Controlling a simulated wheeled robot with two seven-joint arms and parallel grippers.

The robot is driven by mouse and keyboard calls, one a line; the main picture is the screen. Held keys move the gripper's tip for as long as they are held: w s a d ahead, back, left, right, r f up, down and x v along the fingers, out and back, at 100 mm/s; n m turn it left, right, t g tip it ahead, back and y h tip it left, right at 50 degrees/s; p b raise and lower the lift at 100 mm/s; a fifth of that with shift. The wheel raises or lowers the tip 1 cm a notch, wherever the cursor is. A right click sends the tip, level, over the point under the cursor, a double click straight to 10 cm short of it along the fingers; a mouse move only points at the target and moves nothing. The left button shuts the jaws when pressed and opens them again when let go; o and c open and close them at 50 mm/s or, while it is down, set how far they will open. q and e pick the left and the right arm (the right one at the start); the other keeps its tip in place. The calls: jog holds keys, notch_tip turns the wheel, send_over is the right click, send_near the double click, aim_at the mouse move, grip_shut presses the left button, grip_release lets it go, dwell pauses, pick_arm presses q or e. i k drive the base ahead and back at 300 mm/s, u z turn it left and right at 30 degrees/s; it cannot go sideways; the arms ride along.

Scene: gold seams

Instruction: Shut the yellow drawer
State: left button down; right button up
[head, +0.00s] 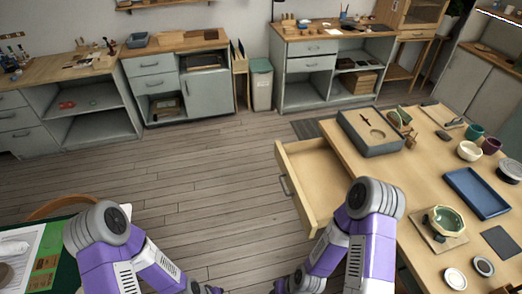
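The pale yellow wooden drawer (282,165) is pulled out from the left side of the wooden worktable (425,150). It looks empty, and its grey handle (286,187) is on the front panel facing left. My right arm covers part of its near end. My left gripper (212,289) and my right gripper (280,289) are low at the bottom edge of the head view, mostly cut off. Both are apart from the drawer handle, which is above them in the picture. Their fingers are not clear enough to tell open from shut.
On the worktable are a grey box (370,135), a blue tray (476,192), a green bowl (446,220) and several cups. A green-topped table (58,240) is at the lower left. Open wooden floor (205,185) lies left of the drawer.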

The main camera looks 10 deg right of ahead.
aim_at(318, 182)
jog(key=z, duration=0.55)
jog(key=i, duration=0.95)
jog(key=z, duration=0.85)
